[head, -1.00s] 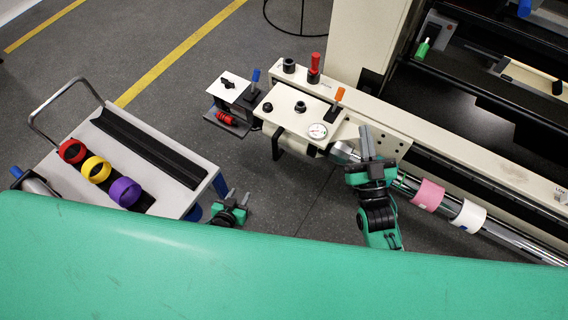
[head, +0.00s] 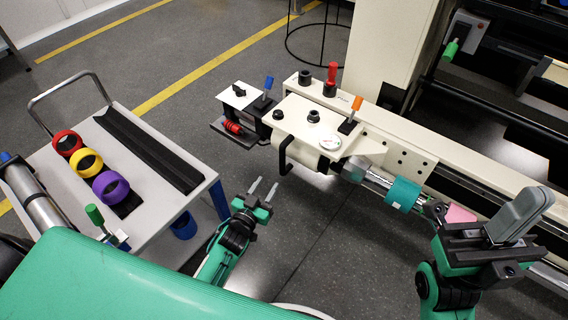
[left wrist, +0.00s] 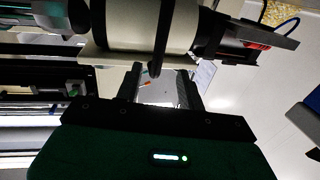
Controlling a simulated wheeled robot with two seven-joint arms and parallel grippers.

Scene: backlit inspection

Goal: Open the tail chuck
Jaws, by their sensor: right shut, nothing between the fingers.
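My left gripper (head: 263,189) is open and empty, below and apart from the tail unit. In the left wrist view its fingers (left wrist: 159,88) are spread, with the black handle (left wrist: 155,55) ahead of them. My right gripper (head: 520,215) is shut and empty, in front of the shaft at right.
A teal ring (head: 402,195) and a partly hidden pink ring (head: 460,213) sit on the shaft. A blue-tipped lever (head: 267,87) and red knob (head: 331,77) stand behind. A white cart (head: 155,205) with red, yellow and purple rings is at left. Floor between is clear.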

